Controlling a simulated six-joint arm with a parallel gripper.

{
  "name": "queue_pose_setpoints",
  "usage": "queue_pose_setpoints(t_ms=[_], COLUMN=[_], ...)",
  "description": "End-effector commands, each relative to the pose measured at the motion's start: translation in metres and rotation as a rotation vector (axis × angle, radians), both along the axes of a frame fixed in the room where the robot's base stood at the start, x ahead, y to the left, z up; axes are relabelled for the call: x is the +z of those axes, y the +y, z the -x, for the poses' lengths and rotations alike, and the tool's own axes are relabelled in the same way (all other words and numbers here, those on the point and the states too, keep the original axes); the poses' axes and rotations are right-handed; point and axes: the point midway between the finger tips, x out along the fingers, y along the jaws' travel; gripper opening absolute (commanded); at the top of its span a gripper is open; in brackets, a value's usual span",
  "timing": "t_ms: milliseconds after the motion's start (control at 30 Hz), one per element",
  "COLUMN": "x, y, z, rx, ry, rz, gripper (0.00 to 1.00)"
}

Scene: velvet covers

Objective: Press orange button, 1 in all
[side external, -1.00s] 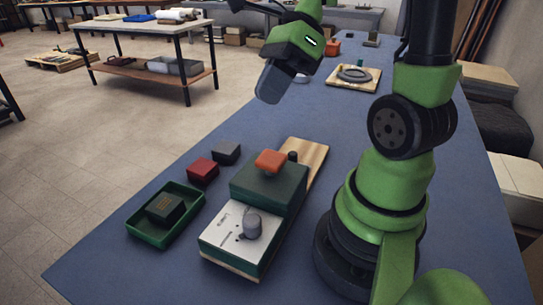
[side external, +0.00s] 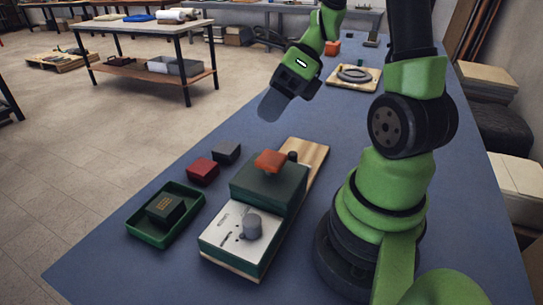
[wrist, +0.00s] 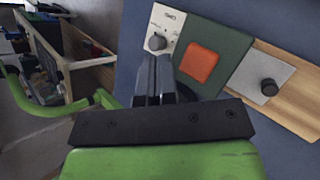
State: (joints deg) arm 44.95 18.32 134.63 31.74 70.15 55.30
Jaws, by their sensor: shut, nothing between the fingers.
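The orange button (side external: 270,160) is a square cap on top of a dark green box (side external: 262,186). In the wrist view the orange button (wrist: 200,63) lies just right of and beyond my fingertips. My gripper (side external: 270,113) hangs in the air above and behind the button in the side view, pointing down and tilted, apart from it. In the wrist view the two fingers of my gripper (wrist: 155,60) are together with nothing between them.
A white panel (side external: 222,231) with a grey knob (side external: 252,226) adjoins the box, on a wooden board (side external: 311,155). A black knob (side external: 292,156) stands behind the button. A red block (side external: 202,170), a grey block (side external: 227,152) and a green tray (side external: 140,228) lie left.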

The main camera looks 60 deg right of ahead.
Motion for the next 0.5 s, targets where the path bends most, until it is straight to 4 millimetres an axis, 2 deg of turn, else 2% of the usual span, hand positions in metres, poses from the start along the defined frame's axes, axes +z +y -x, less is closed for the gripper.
queue_pose_setpoints(t_ms=[200,500], x=[-0.031,-0.053], y=[0.0,0.0], z=[0.001,0.0], rx=[0.0,0.0], ry=[0.005,0.0], rz=[-0.004,0.0], gripper=[0.0,0.0])
